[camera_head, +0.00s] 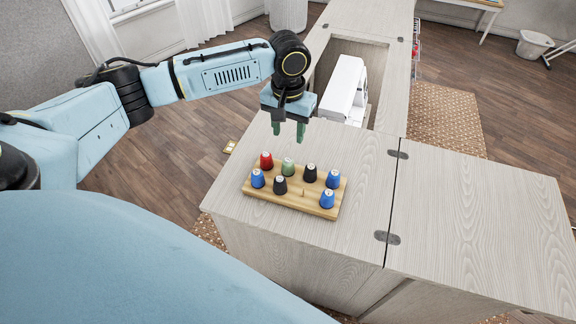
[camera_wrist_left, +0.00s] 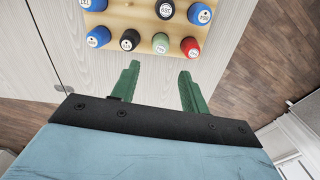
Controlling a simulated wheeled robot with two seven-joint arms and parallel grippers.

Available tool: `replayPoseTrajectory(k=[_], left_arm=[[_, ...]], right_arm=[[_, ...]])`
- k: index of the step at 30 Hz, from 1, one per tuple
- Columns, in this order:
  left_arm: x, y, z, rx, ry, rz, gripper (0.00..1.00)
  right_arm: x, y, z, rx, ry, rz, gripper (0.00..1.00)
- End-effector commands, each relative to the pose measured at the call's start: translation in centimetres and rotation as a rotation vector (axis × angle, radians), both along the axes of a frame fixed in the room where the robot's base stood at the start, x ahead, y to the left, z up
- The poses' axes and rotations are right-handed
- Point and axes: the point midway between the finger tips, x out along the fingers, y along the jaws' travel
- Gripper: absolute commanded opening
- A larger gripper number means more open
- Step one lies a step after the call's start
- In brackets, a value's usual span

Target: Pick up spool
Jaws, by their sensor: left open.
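Several thread spools stand upright on a wooden spool rack (camera_head: 300,203) on the cabinet top. They include a red spool (camera_head: 266,161), a green spool (camera_head: 288,167), blue spools (camera_head: 257,178) and black spools (camera_head: 280,185). One peg (camera_head: 303,191) near the rack's front is bare. My left gripper (camera_head: 288,131) is open and empty, above the cabinet top just behind the rack. In the left wrist view its green fingers (camera_wrist_left: 158,86) point toward the rack, with the red spool (camera_wrist_left: 190,47) and a green spool (camera_wrist_left: 161,43) beyond the tips. My right gripper is out of view.
A white sewing machine (camera_head: 345,92) sits in the cabinet's recess behind the rack, right of my left gripper. The hinged right leaf of the cabinet (camera_head: 480,220) is bare. The cabinet's left edge drops to the wooden floor.

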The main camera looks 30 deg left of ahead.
Motion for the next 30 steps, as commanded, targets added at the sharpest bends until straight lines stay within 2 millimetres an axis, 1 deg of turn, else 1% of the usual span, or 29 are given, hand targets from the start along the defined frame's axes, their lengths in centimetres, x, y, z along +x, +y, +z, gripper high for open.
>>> replayPoseTrajectory(k=[2, 9, 12, 19, 27, 30], left_arm=[[0.1, 0.3, -0.6, 0.003, 0.005, 0.011, 0.45], [0.0, 0.3, -5.2, 0.003, 0.005, 0.011, 0.45], [0.1, 0.3, -6.8, 0.002, 0.004, 0.010, 0.45], [0.1, 0.2, -8.4, 0.002, 0.002, 0.008, 0.45], [0.2, 0.3, -12.3, 0.003, 0.002, 0.009, 0.45], [0.3, 0.2, -13.0, 0.002, 0.001, 0.008, 0.45]], right_arm=[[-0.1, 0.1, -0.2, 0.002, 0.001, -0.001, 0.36], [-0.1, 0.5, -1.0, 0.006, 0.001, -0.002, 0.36], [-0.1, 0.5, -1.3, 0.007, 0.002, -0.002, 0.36], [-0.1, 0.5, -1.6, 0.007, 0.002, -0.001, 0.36], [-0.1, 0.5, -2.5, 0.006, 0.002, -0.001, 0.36], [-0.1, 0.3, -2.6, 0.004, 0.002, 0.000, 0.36]])
